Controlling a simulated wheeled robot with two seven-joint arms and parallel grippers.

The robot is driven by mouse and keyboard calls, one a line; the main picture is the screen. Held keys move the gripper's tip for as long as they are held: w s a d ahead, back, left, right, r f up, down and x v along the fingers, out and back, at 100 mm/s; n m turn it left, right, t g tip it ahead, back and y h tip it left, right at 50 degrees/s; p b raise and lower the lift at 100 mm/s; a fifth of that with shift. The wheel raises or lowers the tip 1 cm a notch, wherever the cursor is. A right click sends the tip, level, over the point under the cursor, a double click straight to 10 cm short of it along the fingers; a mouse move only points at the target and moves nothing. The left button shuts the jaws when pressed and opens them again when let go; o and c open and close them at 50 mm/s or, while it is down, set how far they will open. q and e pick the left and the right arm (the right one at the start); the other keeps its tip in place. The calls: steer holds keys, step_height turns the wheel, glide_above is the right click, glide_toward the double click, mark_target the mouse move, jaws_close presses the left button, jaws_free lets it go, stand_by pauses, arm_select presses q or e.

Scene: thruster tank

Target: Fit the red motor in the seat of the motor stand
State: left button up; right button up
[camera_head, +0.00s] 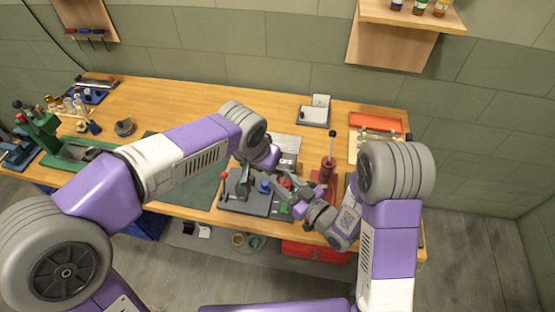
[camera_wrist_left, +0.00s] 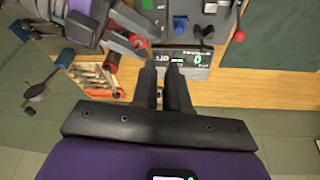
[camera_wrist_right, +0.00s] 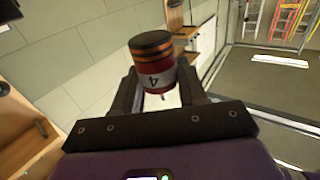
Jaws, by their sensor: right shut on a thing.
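The red motor (camera_wrist_right: 155,72) is a short cylinder with a black cap, orange stripes and a white band marked 4. My right gripper (camera_wrist_right: 158,92) is shut on it, as the right wrist view shows. In the head view the motor (camera_head: 285,182) shows small at the right gripper's tips, over the right part of a dark board. That board (camera_head: 234,205) appears to be the motor stand's base; it carries a red-knobbed lever, a blue part and a green part. I cannot make out the seat. My left gripper (camera_wrist_left: 164,72) is empty, its fingers slightly apart, near a digital display.
A red hand press (camera_head: 327,170) with a black-knobbed lever stands right of the board. An orange tray (camera_head: 375,122) lies at the back right. A green mat (camera_head: 200,190) lies left of the board.

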mark_target(286, 179)
arm_select(q)
steer(key=s+d+r+m, duration=0.1)
steer(key=s+d+r, duration=0.1)
steer(key=d+r, duration=0.15)
steer(key=shift+t, duration=0.3)
steer(key=x, duration=1.1)
steer(key=shift+w+d+f, duration=0.1)
steer(key=shift+w, duration=0.05)
jaws_close()
arm_select(e)
steer(key=o, duration=1.2)
